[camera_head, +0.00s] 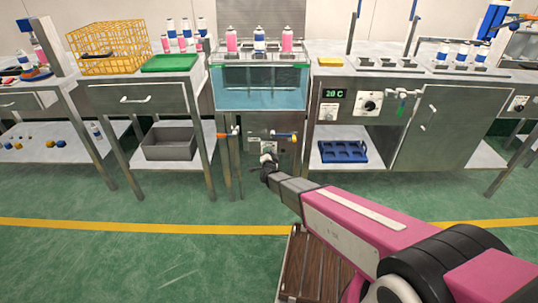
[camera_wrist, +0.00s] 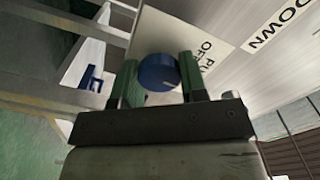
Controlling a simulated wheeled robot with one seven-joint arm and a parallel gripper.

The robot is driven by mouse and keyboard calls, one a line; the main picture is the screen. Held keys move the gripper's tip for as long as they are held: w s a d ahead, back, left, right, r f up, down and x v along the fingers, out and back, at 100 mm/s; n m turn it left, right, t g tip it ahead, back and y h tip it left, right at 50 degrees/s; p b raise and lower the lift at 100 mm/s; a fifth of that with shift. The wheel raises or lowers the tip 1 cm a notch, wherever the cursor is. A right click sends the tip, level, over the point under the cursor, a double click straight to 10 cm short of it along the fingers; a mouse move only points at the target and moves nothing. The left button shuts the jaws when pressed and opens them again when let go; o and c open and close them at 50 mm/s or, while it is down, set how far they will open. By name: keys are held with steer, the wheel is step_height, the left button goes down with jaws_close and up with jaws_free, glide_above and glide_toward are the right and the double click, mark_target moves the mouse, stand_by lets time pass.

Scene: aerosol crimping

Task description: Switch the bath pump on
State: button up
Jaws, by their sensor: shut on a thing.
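The water bath (camera_head: 258,88) is a clear tank of blue water in a steel stand. My arm reaches to the front panel below it, and my gripper (camera_head: 268,163) is at that panel. In the wrist view my gripper (camera_wrist: 158,74) has its two green fingers shut on a round blue knob (camera_wrist: 157,70), one finger on each side. The knob sits at a pale label plate (camera_wrist: 200,35) with partly hidden lettering, "PU" and "OF" showing. Which setting the knob points to cannot be told. In the head view my gripper hides the knob.
Handles with orange (camera_head: 222,135) and blue (camera_head: 284,136) parts stick out from the bath's front. Spray cans (camera_head: 259,40) stand behind the tank.

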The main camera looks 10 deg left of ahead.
steer(key=m, duration=0.4)
steer(key=shift+m, duration=0.4)
stand_by(0.4)
steer(key=o, duration=0.9)
steer(key=shift+s, duration=0.1)
steer(key=v, duration=1)
steer(key=shift+s, duration=0.35)
steer(key=shift+d, duration=0.15)
